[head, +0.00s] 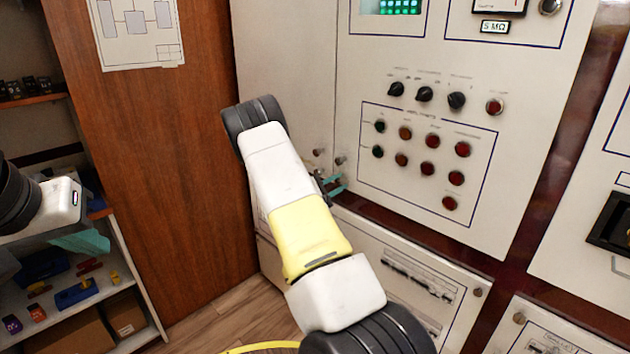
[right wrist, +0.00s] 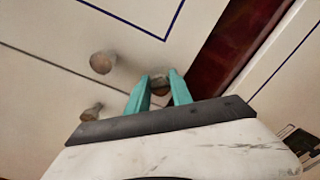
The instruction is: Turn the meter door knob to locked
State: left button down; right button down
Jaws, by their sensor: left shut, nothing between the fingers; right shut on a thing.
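My right gripper (head: 333,184) is at the lower left corner of the large white cabinet panel, with its teal fingers partly hidden behind my right arm in the head view. In the right wrist view its two fingers (right wrist: 162,92) are shut on a small round brownish knob (right wrist: 160,84), seen between the fingertips. No lock marking can be read on this knob, so its turned position cannot be told. My left gripper (head: 84,240) is at the left by the shelf, shut and empty, away from the panel.
Two more round knobs stand close by, one (right wrist: 103,62) and another (right wrist: 92,112) in the right wrist view. The panel carries black rotary switches (head: 425,94) and several red and green buttons (head: 429,168). A shelf (head: 140,295) with small items stands at the left.

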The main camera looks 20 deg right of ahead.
jog(key=m, duration=0.3)
jog(key=shift+m, duration=2.3)
jog(key=shift+f, duration=0.1)
jog(key=c, duration=1.1)
grip_release()
jog(key=shift+c, duration=0.2)
jog(key=v, duration=0.7)
jog(key=shift+s+a, duration=0.2)
jog(key=shift+a, duration=0.15)
